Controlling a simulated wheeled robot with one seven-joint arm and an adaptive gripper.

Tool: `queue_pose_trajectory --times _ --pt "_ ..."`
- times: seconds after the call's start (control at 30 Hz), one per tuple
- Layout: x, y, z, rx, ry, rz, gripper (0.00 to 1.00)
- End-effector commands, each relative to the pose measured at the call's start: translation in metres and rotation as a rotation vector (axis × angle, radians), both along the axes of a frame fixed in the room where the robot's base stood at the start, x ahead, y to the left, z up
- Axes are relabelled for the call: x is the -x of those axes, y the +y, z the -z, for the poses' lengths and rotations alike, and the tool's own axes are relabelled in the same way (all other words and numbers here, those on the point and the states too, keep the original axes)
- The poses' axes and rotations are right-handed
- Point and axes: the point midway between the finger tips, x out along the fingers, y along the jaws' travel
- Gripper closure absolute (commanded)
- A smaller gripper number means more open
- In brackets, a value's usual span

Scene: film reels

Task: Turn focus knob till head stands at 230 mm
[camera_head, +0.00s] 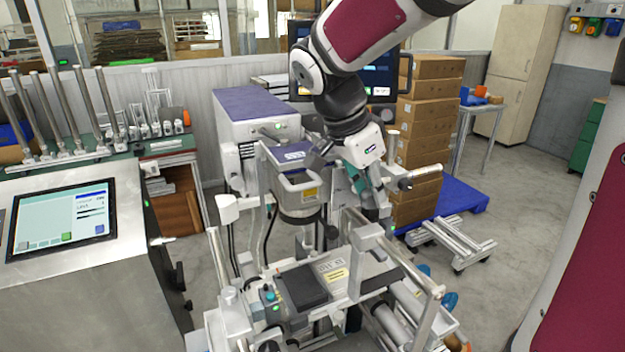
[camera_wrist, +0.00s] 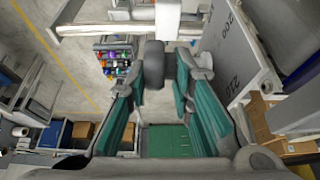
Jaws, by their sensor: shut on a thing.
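In the wrist view a dark grey knob (camera_wrist: 154,54) sits between the tips of my gripper (camera_wrist: 158,72), whose teal-padded fingers close on it from both sides. I cannot make out a pointer or the exact head height. In the head view my gripper (camera_head: 372,190) is at the right side of the column, and the knob is hidden there. The grey head (camera_head: 299,195) with a handle hangs on the column's left side.
Below the head is a machine bed with a dark plate (camera_head: 303,285) and metal rails. A console with a screen (camera_head: 63,218) stands at left. Stacked cartons (camera_head: 425,100) on a blue pallet (camera_head: 462,196) are behind my gripper. Open floor lies to the right.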

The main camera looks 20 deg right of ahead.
Motion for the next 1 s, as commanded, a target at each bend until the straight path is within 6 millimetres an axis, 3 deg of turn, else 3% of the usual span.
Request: queue_pose_trajectory --times 0.7,0.73,0.77,1.0 --pt "0.0056 0.0002 -0.0023 0.096 0.012 0.009 1.00" --pt "0.0056 0.0002 -0.0023 0.096 0.011 0.009 0.74" --pt "0.0055 0.0003 -0.0023 0.096 0.011 0.009 0.67" --pt "0.0037 0.0008 -0.0017 0.095 0.009 0.007 0.66"
